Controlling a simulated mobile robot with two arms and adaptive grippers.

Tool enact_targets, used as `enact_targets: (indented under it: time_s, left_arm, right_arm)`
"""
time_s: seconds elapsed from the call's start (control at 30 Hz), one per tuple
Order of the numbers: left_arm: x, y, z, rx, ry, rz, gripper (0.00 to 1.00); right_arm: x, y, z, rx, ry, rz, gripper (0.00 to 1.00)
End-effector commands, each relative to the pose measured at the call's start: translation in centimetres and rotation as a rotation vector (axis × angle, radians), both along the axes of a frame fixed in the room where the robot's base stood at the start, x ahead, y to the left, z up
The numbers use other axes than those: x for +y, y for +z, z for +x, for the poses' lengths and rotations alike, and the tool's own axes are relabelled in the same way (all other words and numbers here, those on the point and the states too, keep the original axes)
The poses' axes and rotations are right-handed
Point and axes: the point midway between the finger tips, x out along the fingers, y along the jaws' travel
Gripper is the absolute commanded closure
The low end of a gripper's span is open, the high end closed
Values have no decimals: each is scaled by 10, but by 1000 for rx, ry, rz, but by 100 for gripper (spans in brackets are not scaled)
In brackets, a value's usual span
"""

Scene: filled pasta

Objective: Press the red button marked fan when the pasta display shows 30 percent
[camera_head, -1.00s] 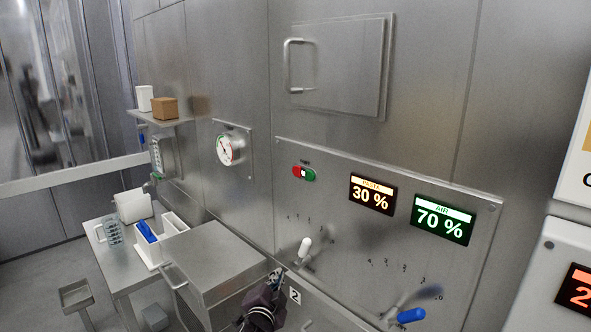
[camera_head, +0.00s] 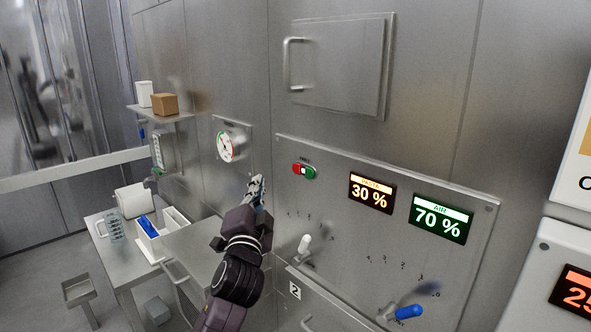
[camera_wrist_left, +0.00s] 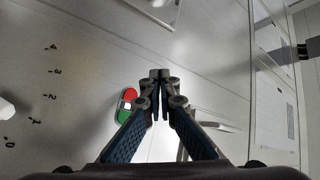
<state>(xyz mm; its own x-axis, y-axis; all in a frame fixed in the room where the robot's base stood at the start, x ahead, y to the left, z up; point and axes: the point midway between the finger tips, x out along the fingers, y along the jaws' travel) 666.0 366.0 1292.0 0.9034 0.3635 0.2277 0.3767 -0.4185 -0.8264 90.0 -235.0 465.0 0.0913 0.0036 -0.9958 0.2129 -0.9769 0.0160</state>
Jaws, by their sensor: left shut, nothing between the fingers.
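The pasta display (camera_head: 371,194) on the wall panel reads 30 % in orange. The red button (camera_head: 297,169) sits beside a green one (camera_head: 311,173), with a small white piece between them; the label above is too small to read. The red button also shows in the left wrist view (camera_wrist_left: 130,95), left of the fingers. My left gripper (camera_head: 257,186) is shut and empty, its tips pointing up, left of and slightly below the red button, apart from it in the picture. My right gripper is not in view.
The air display (camera_head: 443,219) reads 70 %. A white-handled lever (camera_head: 304,245) and a blue-handled lever (camera_head: 408,312) stick out below the displays. A round gauge (camera_head: 226,147) is on the wall at left. A side table (camera_head: 119,268) holds a white bin and a jug.

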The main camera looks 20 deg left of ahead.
Motion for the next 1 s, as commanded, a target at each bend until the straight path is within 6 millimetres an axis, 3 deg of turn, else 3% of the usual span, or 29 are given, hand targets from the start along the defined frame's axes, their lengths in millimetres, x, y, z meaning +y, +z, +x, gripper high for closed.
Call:
enact_targets:
  time_s: [0.27, 0.7, 1.0]
  left_arm:
    - [-3, -2, 6, 0, -2, -2, 100]
    - [-25, -3, 60, 1, -1, -1, 100]
    - [-34, -1, 80, 0, -1, 0, 100]
  right_arm:
    - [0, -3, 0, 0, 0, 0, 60]
    - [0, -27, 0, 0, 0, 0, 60]
    - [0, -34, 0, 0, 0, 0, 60]
